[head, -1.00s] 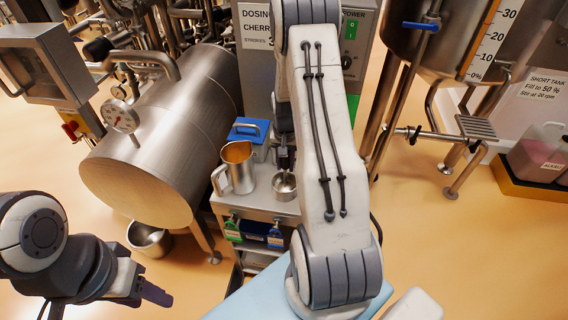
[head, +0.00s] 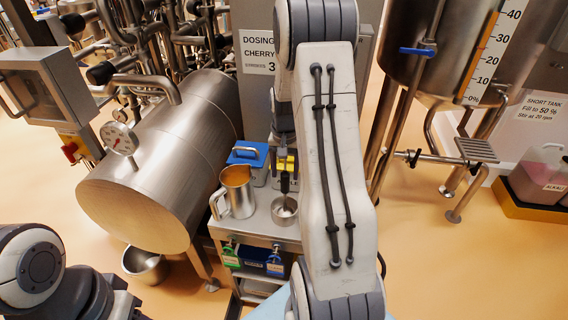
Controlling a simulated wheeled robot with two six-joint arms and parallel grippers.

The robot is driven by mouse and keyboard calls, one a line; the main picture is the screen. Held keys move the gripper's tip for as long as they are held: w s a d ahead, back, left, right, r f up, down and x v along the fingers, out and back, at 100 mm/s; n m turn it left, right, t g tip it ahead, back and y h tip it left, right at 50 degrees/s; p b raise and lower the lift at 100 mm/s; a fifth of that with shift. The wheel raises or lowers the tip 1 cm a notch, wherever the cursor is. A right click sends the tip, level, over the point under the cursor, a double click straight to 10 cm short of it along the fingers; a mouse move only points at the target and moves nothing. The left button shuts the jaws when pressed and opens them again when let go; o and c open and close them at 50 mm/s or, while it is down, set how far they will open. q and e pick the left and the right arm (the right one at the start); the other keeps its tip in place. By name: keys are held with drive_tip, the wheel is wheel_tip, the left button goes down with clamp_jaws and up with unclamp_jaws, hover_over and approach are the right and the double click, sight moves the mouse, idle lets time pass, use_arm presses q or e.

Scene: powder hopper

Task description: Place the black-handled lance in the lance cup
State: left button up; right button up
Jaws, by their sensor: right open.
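The small steel cup (head: 284,210) stands on the right part of the steel cart top. A slim black upright piece (head: 285,183) shows just above it and looks like the lance's handle; its lower end meets the cup's rim area, and I cannot tell how deep it sits. My right gripper (head: 284,158) points down from behind my right forearm, directly above the cup. It is open, its fingers dark and partly hidden around the top of the black piece. My left gripper is mostly cut off at the bottom left edge, with its fingertips out of view.
A steel jug (head: 237,190) stands left of the cup. Behind are a blue box with a handle (head: 248,158) and a yellow one (head: 289,164). The large steel cylinder (head: 150,185) is close on the left, with a steel bowl (head: 144,265) below. A tank on legs (head: 425,60) stands right.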

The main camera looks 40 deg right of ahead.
wheel_tip(320, 180, up, 5)
drive_tip(key=shift+f, duration=0.1)
drive_tip(key=s+a+r+n, duration=0.2)
drive_tip(key=a+r+n, duration=0.15)
drive_tip(key=a, duration=0.75)
drive_tip(key=s+a+r+n, duration=0.2)
drive_tip(key=a+n, duration=0.2)
drive_tip(key=a, duration=0.7)
drive_tip(key=s+a+n+y, duration=0.1)
drive_tip(key=s+a+n, duration=0.9)
drive_tip(key=s, duration=0.7)
drive_tip(key=shift+s+a+r, duration=0.2)
drive_tip(key=shift+a, duration=1)
